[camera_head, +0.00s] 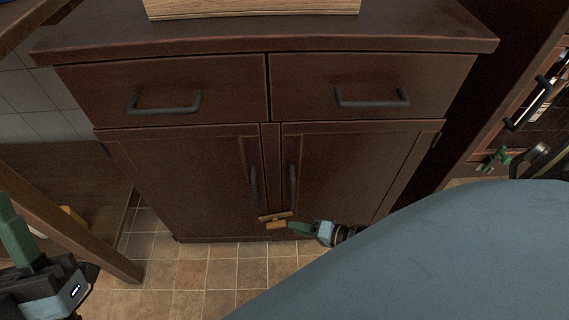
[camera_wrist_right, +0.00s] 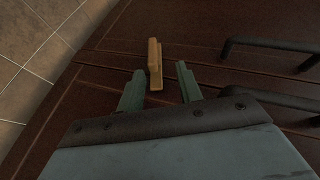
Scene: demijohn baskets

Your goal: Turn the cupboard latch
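The cupboard latch (camera_head: 275,216) is a small yellow-brown wooden bar low on the dark brown cupboard. It lies roughly level across the seam of the two shut doors, with a second small block just below it. In the right wrist view the latch (camera_wrist_right: 154,62) stands between and slightly ahead of the fingertips. My right gripper (camera_head: 292,227) comes in from the right, close to the latch; its green fingers (camera_wrist_right: 160,72) are apart. Contact with the latch cannot be told. My left gripper (camera_head: 10,215) is at the lower left edge, far from the latch, partly cut off.
The left door handle (camera_head: 254,187) and right door handle (camera_head: 292,186) are vertical black bars above the latch. Two drawers with black handles (camera_head: 165,104) sit higher. A wooden table leg (camera_head: 85,240) stands at left. Tiled floor (camera_head: 200,275) lies clear in front.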

